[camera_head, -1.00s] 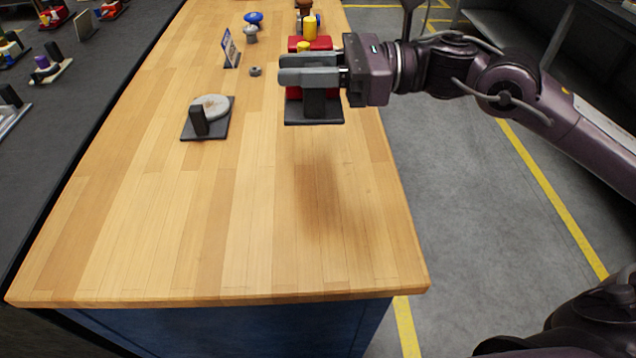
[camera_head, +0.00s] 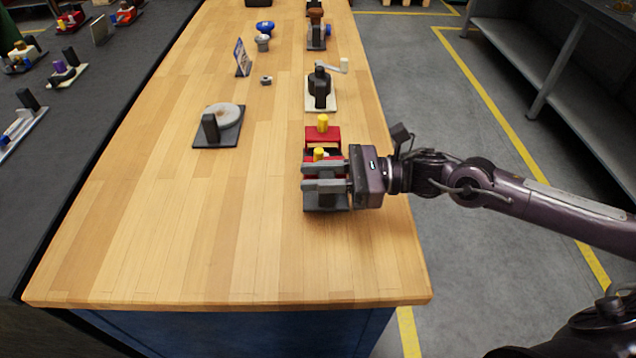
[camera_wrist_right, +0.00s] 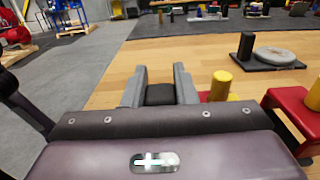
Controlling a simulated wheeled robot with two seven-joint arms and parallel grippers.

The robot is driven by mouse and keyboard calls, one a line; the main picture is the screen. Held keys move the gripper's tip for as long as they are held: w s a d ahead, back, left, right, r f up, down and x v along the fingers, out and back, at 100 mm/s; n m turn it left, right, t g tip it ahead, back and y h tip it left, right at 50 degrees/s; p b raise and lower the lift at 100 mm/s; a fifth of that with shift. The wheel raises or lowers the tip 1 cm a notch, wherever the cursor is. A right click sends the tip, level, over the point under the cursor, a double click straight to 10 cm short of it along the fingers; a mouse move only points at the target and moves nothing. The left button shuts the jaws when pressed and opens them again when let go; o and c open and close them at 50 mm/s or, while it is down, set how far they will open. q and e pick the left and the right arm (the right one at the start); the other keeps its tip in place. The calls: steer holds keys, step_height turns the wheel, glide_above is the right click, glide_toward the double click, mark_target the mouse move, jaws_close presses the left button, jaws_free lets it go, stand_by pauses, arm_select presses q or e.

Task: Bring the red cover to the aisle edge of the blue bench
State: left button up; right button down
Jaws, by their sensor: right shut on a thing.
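The red cover (camera_head: 322,133), with yellow knobs, sits on a dark base plate (camera_head: 325,205) near the right, aisle-side edge of the wooden-topped blue bench (camera_head: 180,250). My right gripper (camera_head: 312,178) reaches in from the right and is shut at this piece. The wrist view shows its fingers (camera_wrist_right: 160,85) around a black post (camera_wrist_right: 160,95). Red parts with yellow cylinders stand beside the fingers there, including a red raised bracket (camera_wrist_right: 290,103). The fingers partly hide the piece in the head view. I cannot tell whether the plate touches the bench. My left gripper is not in view.
A dark plate with a grey disc (camera_head: 229,116) lies to the left. A crank fixture (camera_head: 321,88) stands just behind the held piece. A small sign (camera_head: 242,58) and nut (camera_head: 266,80) are farther back. The bench front is clear; aisle floor (camera_head: 430,110) lies right.

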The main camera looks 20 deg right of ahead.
mark_target(318, 202)
step_height(318, 202, down, 3)
steer(key=shift+r, duration=0.15)
steer(key=shift+f, duration=0.2)
steer(key=c, duration=1.2)
jaws_free()
steer(key=shift+o, duration=0.2)
